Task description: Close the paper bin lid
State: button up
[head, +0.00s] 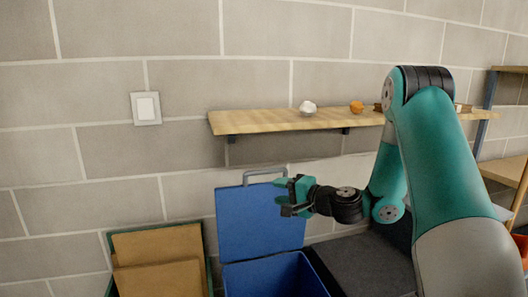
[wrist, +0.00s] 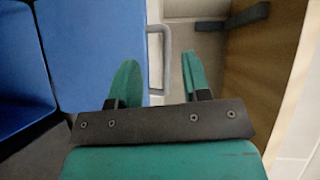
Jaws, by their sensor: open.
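A blue bin (head: 275,277) stands below the wall shelf, and its blue lid (head: 258,225) stands open, upright against the wall. A grey bar handle (head: 265,172) sits at the lid's top edge. My gripper (head: 285,193) is open in front of the lid's upper right, close to the handle. In the wrist view the two green fingers of my gripper (wrist: 160,82) are apart, with nothing between them. The handle (wrist: 159,50) shows just beyond the left fingertip, beside the blue lid (wrist: 95,55). Whether a finger touches the handle I cannot tell.
A green bin holding cardboard (head: 160,255) stands to the left. A wooden shelf (head: 270,121) with a white crumpled ball (head: 308,108) and an orange item (head: 357,107) is above. A dark grey surface (head: 365,262) lies right of the blue bin. A light switch (head: 146,108) is on the wall.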

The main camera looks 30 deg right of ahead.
jog(key=d+m+t+h, duration=0.1)
jog(key=d+m+h, duration=0.2)
jog(key=d, duration=0.3)
jog(key=p, duration=0.9)
send_near(266, 173)
jog(key=shift+m, duration=0.4)
jog(key=w+p, duration=0.1)
jog(key=w, duration=0.2)
jog(key=w+a+p, duration=0.1)
jog(key=w+p, duration=0.1)
jog(key=w, duration=0.2)
jog(key=w+f+p, duration=0.1)
jog(key=w, duration=0.3)
jog(key=shift+a, duration=0.3)
jog(key=shift+s, duration=0.1)
grip_shut()
